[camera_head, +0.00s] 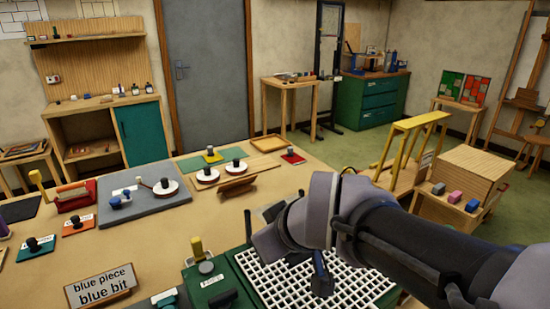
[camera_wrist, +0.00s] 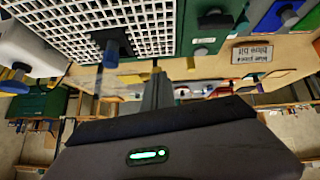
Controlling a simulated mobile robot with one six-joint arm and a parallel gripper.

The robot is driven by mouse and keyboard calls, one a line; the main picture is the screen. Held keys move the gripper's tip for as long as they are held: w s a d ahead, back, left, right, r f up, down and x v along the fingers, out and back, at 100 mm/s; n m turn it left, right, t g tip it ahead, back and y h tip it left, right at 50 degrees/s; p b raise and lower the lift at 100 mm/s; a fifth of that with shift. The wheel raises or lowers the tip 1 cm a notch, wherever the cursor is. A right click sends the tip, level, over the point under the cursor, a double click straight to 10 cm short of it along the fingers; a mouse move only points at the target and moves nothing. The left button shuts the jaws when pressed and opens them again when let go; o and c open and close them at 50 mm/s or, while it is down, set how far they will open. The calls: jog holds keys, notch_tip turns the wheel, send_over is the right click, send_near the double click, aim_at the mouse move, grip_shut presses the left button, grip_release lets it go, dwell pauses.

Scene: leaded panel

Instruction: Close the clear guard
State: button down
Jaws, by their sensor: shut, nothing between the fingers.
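A green-bodied machine (camera_head: 206,272) with a white grid top (camera_head: 262,287) stands at the front of the bench, partly behind my arm. The grid also shows, upside down, at the top of the wrist view (camera_wrist: 150,22). A dark block (camera_wrist: 116,44) with a bluish tab (camera_wrist: 110,58) shows against the grid; I cannot tell whether it belongs to the clear guard. The guard's clear sheet and its angle cannot be made out. My gripper (camera_wrist: 158,88) is shut and empty, apart from the grid in the wrist view. Its fingertips are hidden in the head view.
A sign reading "blue piece blue bit" (camera_head: 100,285) stands at the front left. A yellow-topped post (camera_head: 197,247) rises beside the green machine. A grey board (camera_head: 150,208) with round pieces and knobs lies farther back. Bare bench top (camera_head: 150,245) lies between them.

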jog(key=shift+s+f+b, duration=0.15)
jog(key=shift+f+b, duration=0.25)
jog(key=shift+f, duration=0.1)
jog(key=shift+s+d+f, duration=0.1)
jog(key=shift+f, duration=0.05)
